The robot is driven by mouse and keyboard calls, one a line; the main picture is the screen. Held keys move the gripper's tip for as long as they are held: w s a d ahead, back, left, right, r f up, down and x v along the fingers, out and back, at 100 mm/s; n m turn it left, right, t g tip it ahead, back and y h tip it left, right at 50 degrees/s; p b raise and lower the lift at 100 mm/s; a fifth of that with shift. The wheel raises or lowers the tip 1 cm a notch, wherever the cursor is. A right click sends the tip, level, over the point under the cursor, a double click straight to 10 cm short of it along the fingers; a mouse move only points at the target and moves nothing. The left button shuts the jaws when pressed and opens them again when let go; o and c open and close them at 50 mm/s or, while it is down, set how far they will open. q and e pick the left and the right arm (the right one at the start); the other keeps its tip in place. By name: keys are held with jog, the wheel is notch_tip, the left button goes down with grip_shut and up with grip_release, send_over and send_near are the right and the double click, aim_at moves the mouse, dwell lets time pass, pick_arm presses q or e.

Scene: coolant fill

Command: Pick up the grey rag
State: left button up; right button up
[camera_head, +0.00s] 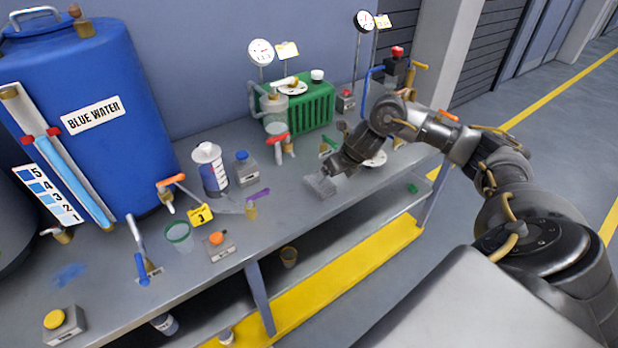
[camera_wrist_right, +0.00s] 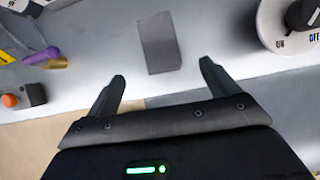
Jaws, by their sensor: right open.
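The grey rag (camera_head: 320,186) lies flat on the grey workbench, right of the middle in the head view. In the right wrist view the rag (camera_wrist_right: 160,42) is a dark grey rectangle ahead of the jaws, a little above the gap between the fingertips. My right gripper (camera_head: 338,166) reaches in from the right and hovers close to the rag. Its two fingers show spread apart and empty in the right wrist view (camera_wrist_right: 162,82). The left gripper is in neither view.
A knob with ON and OFF marks (camera_wrist_right: 302,18) is right of the rag. A purple-handled valve (camera_head: 257,196) is on its left. A green box (camera_head: 308,104) stands behind.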

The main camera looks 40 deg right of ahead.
aim_at(322, 184)
jog(key=x, duration=0.2)
jog(key=shift+w+f, duration=0.25)
jog(key=shift+w, duration=0.1)
jog(key=shift+x, duration=1.2)
jog(key=shift+w, duration=0.25)
jog(key=shift+f, duration=0.2)
jog(key=p+x, duration=0.1)
jog(key=x, duration=0.4)
jog(key=shift+s+a, duration=0.1)
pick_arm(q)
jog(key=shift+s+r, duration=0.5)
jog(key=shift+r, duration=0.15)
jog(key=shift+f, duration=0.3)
pick_arm(e)
jog(key=shift+f, duration=0.2)
